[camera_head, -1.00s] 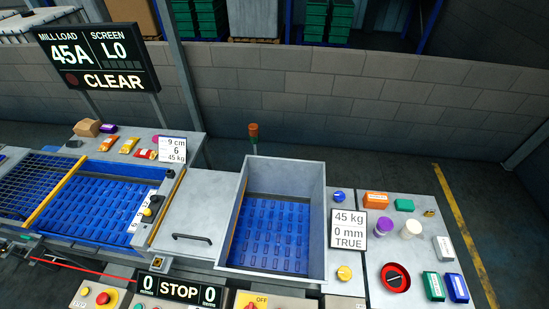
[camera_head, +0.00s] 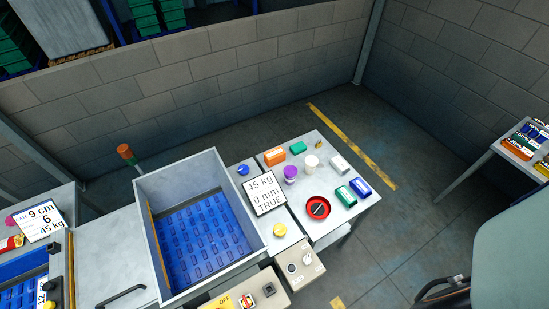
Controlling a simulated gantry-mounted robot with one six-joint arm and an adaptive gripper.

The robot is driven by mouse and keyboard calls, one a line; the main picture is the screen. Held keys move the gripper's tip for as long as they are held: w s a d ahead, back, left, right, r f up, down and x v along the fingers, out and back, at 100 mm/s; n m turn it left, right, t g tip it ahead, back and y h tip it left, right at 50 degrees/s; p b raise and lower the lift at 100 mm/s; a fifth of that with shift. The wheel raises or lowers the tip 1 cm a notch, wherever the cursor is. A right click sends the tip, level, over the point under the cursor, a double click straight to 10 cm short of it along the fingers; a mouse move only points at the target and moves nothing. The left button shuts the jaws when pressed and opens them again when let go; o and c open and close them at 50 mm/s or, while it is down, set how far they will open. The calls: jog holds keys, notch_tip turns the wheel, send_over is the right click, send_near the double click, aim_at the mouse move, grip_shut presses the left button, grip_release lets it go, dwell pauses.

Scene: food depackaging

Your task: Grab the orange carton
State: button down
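The orange carton (camera_head: 274,156) lies at the back left of the grey side table, to the right of the grey-walled bin. It has a pale label and looks like a small box. A green box (camera_head: 298,148) is just right of it, and a purple-lidded jar (camera_head: 290,174) stands in front of it. Nothing covers the carton. My gripper does not show in this view.
The table (camera_head: 332,208) also holds a white jar (camera_head: 311,162), a pale box (camera_head: 339,163), a red dish (camera_head: 317,208), and green and blue boxes. The blue-floored bin (camera_head: 200,230) is left. Another table (camera_head: 487,164) holds orange-and-white packs. A large pale shape (camera_head: 515,255) blocks the lower right.

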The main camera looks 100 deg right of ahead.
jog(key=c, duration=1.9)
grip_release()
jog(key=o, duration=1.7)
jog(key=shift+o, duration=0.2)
